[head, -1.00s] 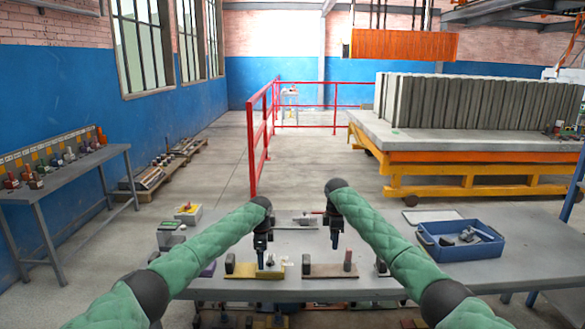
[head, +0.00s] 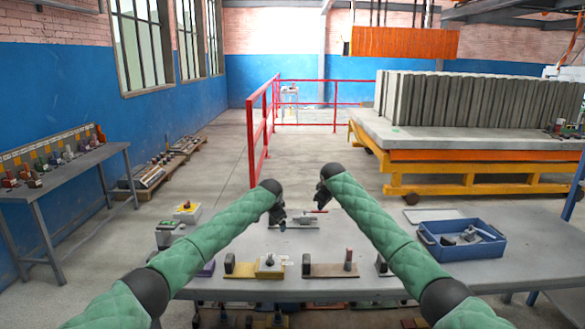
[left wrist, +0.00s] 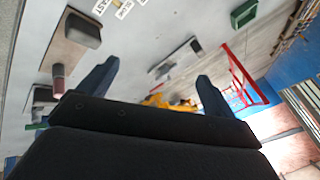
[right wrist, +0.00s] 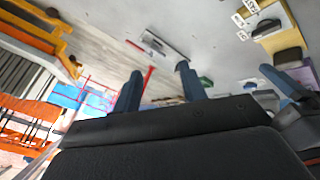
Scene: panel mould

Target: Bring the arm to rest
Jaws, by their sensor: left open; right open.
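My left gripper (head: 277,218) is above the grey table, left of the middle, with its jaws apart and nothing between them. Its two blue fingers (left wrist: 155,85) show spread and empty in the left wrist view. My right gripper (head: 325,200) is level with it, a short gap to the right, also raised above the table. Its blue fingers (right wrist: 160,85) are spread and empty in the right wrist view. Both green-sleeved arms reach forward from the bottom of the head view.
The table (head: 440,280) holds a plate with a red-handled clamp (head: 300,222), a yellow-based fixture (head: 255,267), a brown-based fixture (head: 330,269) and a blue bin (head: 462,240) of parts at right. A red railing (head: 257,140) stands beyond. The air around both grippers looks clear.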

